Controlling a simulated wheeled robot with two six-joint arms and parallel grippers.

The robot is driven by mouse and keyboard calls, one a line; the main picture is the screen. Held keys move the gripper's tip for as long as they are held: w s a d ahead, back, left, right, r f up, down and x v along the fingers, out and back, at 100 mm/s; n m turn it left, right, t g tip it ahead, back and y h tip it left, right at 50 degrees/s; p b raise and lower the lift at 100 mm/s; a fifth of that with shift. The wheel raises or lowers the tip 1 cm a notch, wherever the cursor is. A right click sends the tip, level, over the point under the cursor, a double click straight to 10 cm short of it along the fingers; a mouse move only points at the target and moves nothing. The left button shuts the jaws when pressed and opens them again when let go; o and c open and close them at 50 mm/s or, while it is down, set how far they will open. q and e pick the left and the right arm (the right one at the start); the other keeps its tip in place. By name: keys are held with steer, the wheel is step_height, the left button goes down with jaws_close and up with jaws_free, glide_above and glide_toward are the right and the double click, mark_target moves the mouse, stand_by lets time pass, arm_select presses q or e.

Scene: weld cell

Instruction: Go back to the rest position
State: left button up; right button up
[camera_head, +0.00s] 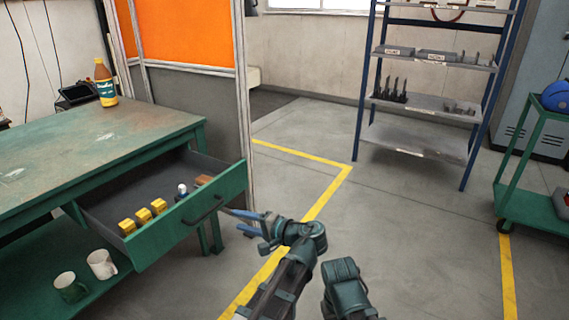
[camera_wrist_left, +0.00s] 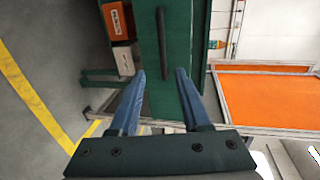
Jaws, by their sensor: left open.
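My left gripper (camera_head: 240,214) is in front of the open green drawer (camera_head: 232,186), with its fingers pointing at the drawer front near the handle (camera_head: 203,210). In the left wrist view the two blue fingers of the left gripper (camera_wrist_left: 160,73) are spread apart with nothing between them. The drawer handle (camera_wrist_left: 161,40) lies beyond the fingertips, and no contact with it shows. A dark link of my other arm (camera_head: 345,287) shows at the bottom of the head view. My right gripper is out of the picture.
The drawer sticks out from the green workbench (camera_head: 100,140) and holds several yellow blocks (camera_head: 143,216) and a small white-topped item. A bottle (camera_head: 104,82) stands on the bench. Mugs (camera_head: 101,264) sit on the lower shelf. A rack (camera_head: 425,100) and a cart (camera_head: 530,200) stand right. Middle floor is clear.

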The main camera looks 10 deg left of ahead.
arm_select(q)
steer(key=s+f+n+g+h, duration=0.2)
steer(key=s+f+h, duration=0.3)
steer(key=f, duration=0.3)
steer(key=s+f+n+g+h, duration=0.1)
steer(key=s+f+g+h, duration=0.2)
steer(key=s+f+h, duration=0.35)
steer(key=s+d+f+m+g+h, duration=0.1)
steer(key=s+d, duration=0.2)
steer(key=d, duration=0.5)
steer(key=s+d+f+m+h, duration=0.1)
steer(key=s+d+f, duration=0.15)
steer(key=d, duration=0.55)
step_height(320, 180, up, 39)
steer(key=s+p, duration=0.1)
steer(key=p, duration=3.6)
steer(key=shift+d+f+p, duration=0.15)
steer(key=shift+d+p, duration=0.1)
steer(key=shift+p, duration=0.1)
